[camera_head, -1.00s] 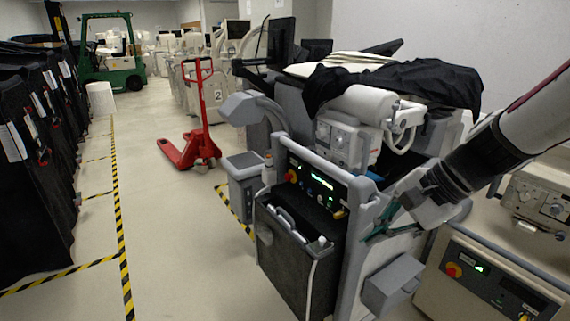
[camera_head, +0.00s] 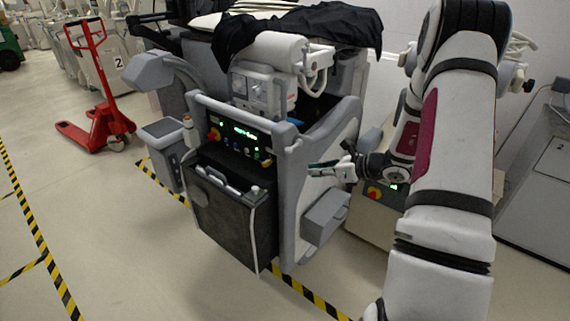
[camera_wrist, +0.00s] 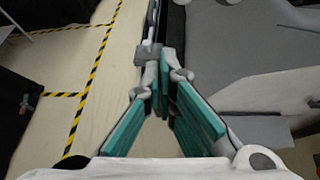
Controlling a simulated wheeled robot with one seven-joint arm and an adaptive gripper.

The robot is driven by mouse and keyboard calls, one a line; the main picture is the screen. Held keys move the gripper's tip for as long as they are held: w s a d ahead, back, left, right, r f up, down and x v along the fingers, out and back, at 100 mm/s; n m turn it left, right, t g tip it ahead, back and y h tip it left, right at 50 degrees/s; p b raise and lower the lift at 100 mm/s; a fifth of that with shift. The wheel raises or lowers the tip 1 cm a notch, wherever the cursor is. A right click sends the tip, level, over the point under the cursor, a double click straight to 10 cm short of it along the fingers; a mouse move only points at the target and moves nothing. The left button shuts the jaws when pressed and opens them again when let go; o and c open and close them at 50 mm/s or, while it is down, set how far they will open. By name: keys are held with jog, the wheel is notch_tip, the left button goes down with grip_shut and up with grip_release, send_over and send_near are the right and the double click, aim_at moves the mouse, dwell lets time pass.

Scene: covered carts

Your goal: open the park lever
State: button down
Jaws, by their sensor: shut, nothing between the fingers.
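The covered cart has a grey front frame (camera_head: 231,113) with a lit control panel (camera_head: 240,140) and a dark front box (camera_head: 222,213). A small grey piece (camera_head: 294,146) sticks out at the right end of the panel. It may be the park lever, but I cannot tell for sure. My gripper (camera_head: 313,168) is just right of the panel, in front of the cart's side, with its teal-padded fingers pointing left. It is shut and empty. In the wrist view my fingertips (camera_wrist: 163,80) lie close below a grey bracket on a rail (camera_wrist: 148,54); contact is unclear.
A grey box (camera_head: 326,217) juts from the cart's side below my gripper. A second cart (camera_head: 372,214) stands behind my arm. A red pallet jack (camera_head: 97,125) stands at the left. Open floor with yellow-black tape (camera_head: 40,225) lies front left.

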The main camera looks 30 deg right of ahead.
aim_at(294, 146)
jog(key=shift+d+f+m+h, duration=0.3)
jog(key=shift+d+f+m, duration=0.35)
jog(key=shift+f, duration=0.1)
jog(key=shift+w+a, duration=0.1)
jog(key=shift+w, duration=0.05)
jog(key=w+a+p, duration=0.1)
jog(key=w+a, duration=0.2)
jog(key=w, duration=0.5)
jog(key=shift+w+f+p, duration=0.15)
jog(key=shift+w+p, duration=0.15)
jog(key=shift+w, duration=0.05)
